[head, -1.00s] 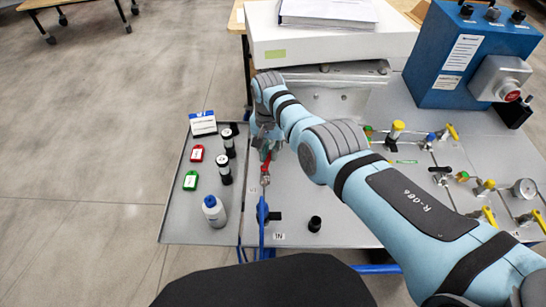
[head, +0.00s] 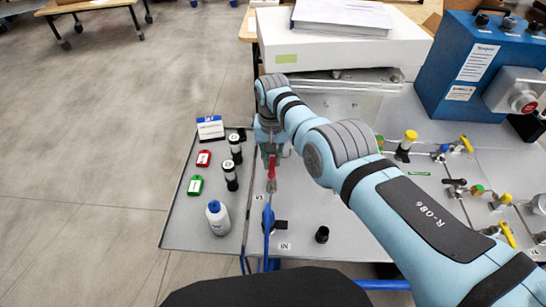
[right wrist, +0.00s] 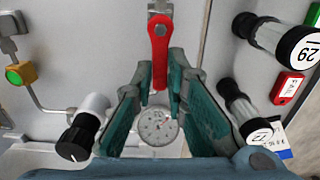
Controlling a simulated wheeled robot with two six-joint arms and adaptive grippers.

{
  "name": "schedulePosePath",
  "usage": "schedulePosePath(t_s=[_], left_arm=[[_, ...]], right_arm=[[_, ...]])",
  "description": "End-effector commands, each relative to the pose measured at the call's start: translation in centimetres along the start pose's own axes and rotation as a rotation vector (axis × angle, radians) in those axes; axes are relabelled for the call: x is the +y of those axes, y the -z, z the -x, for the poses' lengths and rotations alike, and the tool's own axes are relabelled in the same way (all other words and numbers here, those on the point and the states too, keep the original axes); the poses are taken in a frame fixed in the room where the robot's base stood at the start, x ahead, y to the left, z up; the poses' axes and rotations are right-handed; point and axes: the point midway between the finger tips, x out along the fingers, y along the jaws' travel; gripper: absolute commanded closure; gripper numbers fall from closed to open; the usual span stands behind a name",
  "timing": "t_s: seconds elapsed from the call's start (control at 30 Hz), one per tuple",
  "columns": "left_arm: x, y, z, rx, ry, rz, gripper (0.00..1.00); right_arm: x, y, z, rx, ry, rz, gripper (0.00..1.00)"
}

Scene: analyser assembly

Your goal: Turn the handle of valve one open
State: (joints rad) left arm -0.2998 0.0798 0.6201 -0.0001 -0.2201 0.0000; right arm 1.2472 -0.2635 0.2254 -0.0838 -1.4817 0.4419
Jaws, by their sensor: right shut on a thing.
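The red handle of valve one (head: 272,172) stands on the grey panel, close to a small label that seems to read V1. It points away from me, roughly in line with the blue hose below it. My right gripper (head: 271,152) reaches down at its far end. In the right wrist view the red handle (right wrist: 159,45) runs down between the teal fingertips (right wrist: 161,88), and the gripper is shut on its end. The valve body under the handle is mostly hidden. My left gripper is not in view.
A black knob (head: 322,234) stands right of the hose. A gauge (right wrist: 157,126) shows beyond the fingers. A blue box (head: 470,65) stands back right.

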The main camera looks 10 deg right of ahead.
Motion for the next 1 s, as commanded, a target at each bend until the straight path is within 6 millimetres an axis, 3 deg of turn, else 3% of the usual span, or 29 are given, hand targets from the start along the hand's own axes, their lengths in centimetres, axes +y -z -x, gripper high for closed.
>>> schedulePosePath(t_s=[0.1, 0.13, 0.23, 0.63, 0.77, 1.0], left_arm=[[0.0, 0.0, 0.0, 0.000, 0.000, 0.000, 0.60], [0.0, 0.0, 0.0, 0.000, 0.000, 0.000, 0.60], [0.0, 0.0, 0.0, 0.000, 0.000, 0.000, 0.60], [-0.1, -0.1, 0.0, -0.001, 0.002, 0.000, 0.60], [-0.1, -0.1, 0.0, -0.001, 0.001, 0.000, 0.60], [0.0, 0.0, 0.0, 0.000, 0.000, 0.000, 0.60]], right_arm=[[0.0, -0.4, -0.4, -0.014, -0.002, 0.003, 1.00], [0.0, -0.4, -0.4, -0.013, -0.002, 0.003, 0.82], [0.0, -0.3, -0.3, -0.010, -0.001, 0.002, 0.67], [0.0, 0.0, 0.7, -0.002, 0.000, 0.000, 0.67], [0.0, -0.1, 2.9, 0.000, 0.002, -0.001, 0.67], [0.0, -0.1, 9.7, -0.002, -0.001, 0.000, 0.67]])
